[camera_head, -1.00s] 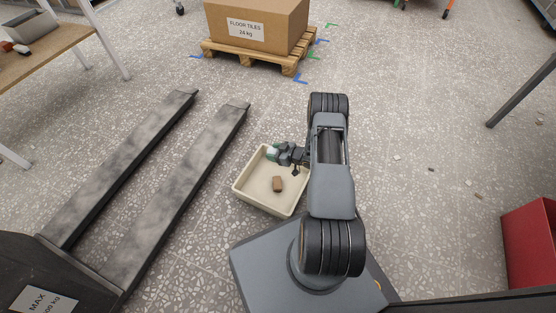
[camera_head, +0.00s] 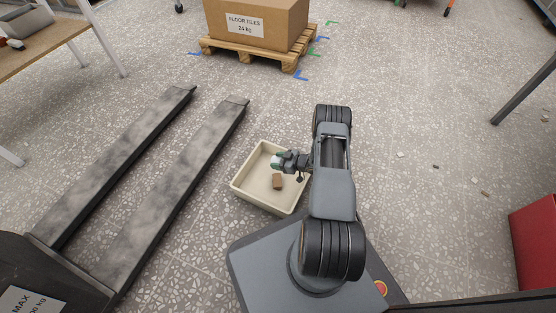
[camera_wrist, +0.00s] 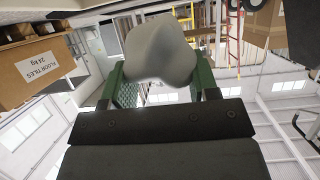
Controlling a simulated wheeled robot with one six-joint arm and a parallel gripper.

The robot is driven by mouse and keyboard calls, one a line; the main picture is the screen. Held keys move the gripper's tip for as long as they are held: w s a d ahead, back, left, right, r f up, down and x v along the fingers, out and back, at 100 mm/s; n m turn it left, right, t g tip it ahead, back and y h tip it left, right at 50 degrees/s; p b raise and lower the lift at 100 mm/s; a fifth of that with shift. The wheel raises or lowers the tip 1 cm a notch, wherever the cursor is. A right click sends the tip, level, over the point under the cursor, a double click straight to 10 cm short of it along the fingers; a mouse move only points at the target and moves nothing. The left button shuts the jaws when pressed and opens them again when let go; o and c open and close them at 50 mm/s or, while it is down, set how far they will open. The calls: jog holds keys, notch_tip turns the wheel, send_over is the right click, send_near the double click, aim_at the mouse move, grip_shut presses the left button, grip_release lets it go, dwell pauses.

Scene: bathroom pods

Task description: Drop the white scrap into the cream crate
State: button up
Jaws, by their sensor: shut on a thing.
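The cream crate (camera_head: 240,184) stands on the floor just left of my arm in the head view. A small brown block (camera_head: 278,182) lies inside it. My gripper (camera_head: 275,161) is over the crate's upper part, pointing left. In the wrist view my gripper (camera_wrist: 160,72) has its green fingers shut on the white scrap (camera_wrist: 158,48), a pale rounded lump. In the head view the scrap is mostly hidden and too small to make out clearly.
Pallet-jack forks (camera_head: 172,150) lie left of the crate. A carton of floor tiles (camera_head: 255,22) sits on a wooden pallet (camera_head: 240,56) at the back. A red bin (camera_head: 535,235) stands at right. Small scraps (camera_head: 400,154) lie on the open floor at right.

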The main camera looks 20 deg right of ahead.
jog(key=o, duration=1)
jog(key=shift+p+v, duration=2.6)
jog(key=shift+v, duration=4.3)
